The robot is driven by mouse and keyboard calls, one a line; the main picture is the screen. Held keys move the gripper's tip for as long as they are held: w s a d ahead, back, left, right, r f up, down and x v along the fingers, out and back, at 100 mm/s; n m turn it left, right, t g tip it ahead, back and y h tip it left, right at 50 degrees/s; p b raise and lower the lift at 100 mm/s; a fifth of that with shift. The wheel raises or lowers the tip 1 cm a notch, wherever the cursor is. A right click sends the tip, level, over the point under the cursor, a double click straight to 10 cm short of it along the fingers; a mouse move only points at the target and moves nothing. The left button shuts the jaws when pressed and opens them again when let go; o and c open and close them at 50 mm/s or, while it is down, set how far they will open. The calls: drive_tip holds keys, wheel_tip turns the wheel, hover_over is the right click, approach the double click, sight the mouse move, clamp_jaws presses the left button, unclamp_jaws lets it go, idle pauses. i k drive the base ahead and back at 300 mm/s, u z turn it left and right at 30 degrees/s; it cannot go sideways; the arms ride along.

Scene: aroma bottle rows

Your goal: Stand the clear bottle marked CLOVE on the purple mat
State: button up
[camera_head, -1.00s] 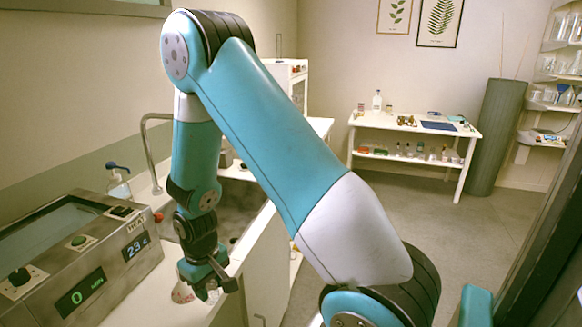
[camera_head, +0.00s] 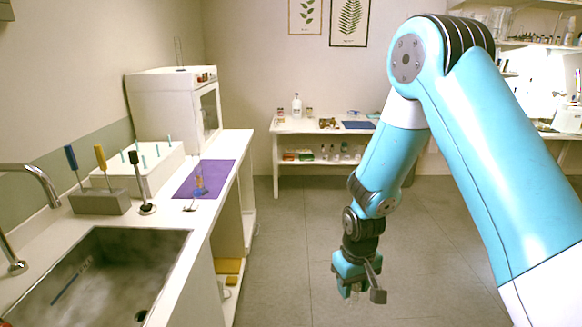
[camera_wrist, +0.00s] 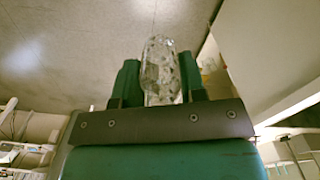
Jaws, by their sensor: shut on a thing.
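My gripper (camera_head: 350,289) hangs over the open floor, to the right of the counter. In the wrist view my gripper (camera_wrist: 160,82) is shut on a clear bottle (camera_wrist: 160,65), which stands out between the two green fingers. No marking can be read on it. In the head view only a small clear part of it shows under the fingers. The purple mat (camera_head: 184,190) lies on the counter, left of and beyond my gripper. A small bottle with an amber upper part and a blue base (camera_head: 199,181) stands on the mat.
A sink (camera_head: 110,265) is in the near counter. A block with screwdriver-like tools (camera_head: 100,202) and a white rack with pegs (camera_head: 140,165) stand left of the mat. A white cabinet (camera_head: 170,105) is behind. A low table (camera_head: 300,126) with bottles stands at the back wall.

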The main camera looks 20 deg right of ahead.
sight(212, 170)
drive_tip(key=z, duration=0.7)
drive_tip(key=i, duration=3.2)
drive_tip(key=u, duration=2.35)
drive_tip(key=i, duration=0.45)
drive_tip(key=z, duration=0.05)
